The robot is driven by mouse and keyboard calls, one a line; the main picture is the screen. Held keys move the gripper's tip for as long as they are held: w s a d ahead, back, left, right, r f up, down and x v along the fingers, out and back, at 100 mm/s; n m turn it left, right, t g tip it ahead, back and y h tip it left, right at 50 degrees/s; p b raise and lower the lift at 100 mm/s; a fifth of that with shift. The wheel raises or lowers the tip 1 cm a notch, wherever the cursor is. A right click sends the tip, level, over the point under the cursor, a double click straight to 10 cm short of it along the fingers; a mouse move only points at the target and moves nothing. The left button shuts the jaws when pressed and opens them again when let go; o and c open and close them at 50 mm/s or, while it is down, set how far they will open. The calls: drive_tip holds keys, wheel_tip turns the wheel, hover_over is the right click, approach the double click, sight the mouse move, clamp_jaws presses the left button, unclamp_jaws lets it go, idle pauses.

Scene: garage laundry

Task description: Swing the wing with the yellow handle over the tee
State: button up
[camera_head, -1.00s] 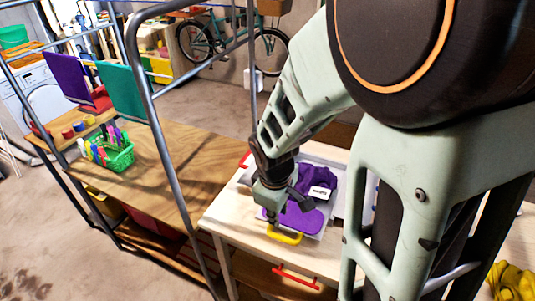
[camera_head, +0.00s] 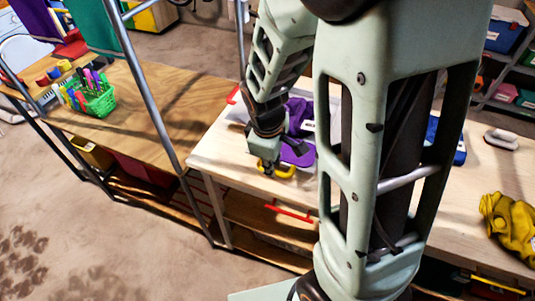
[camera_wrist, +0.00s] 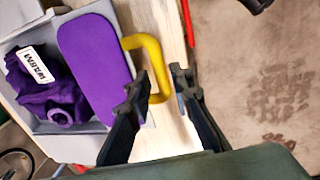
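The purple tee (camera_wrist: 45,90), crumpled with a white label, lies on a grey folding board (camera_wrist: 75,145); in the head view the tee (camera_head: 297,112) is partly behind my arm. The wing (camera_wrist: 92,65) is a flat purple panel lying beside the tee, not over it. Its yellow handle (camera_wrist: 150,48) sticks out from the edge away from the tee; it also shows in the head view (camera_head: 287,171). My gripper (camera_wrist: 160,82) is open, its fingertips on either side of the handle's outer bar, with gaps visible. The head view shows my gripper (camera_head: 268,166) low at the handle.
The pale table (camera_head: 215,160) ends just beyond the handle, with a red drawer handle (camera_head: 289,211) below its edge. Another red handle (camera_head: 232,94) is at the board's far side. A metal rack post (camera_head: 160,125) stands left. Yellow cloth (camera_head: 512,225) lies right.

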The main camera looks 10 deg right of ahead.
drive_tip(key=shift+w+d+f+b, duration=0.15)
drive_tip(key=shift+f+b, duration=0.3)
drive_tip(key=shift+f, duration=0.6)
drive_tip(key=shift+w, duration=0.1)
clamp_jaws()
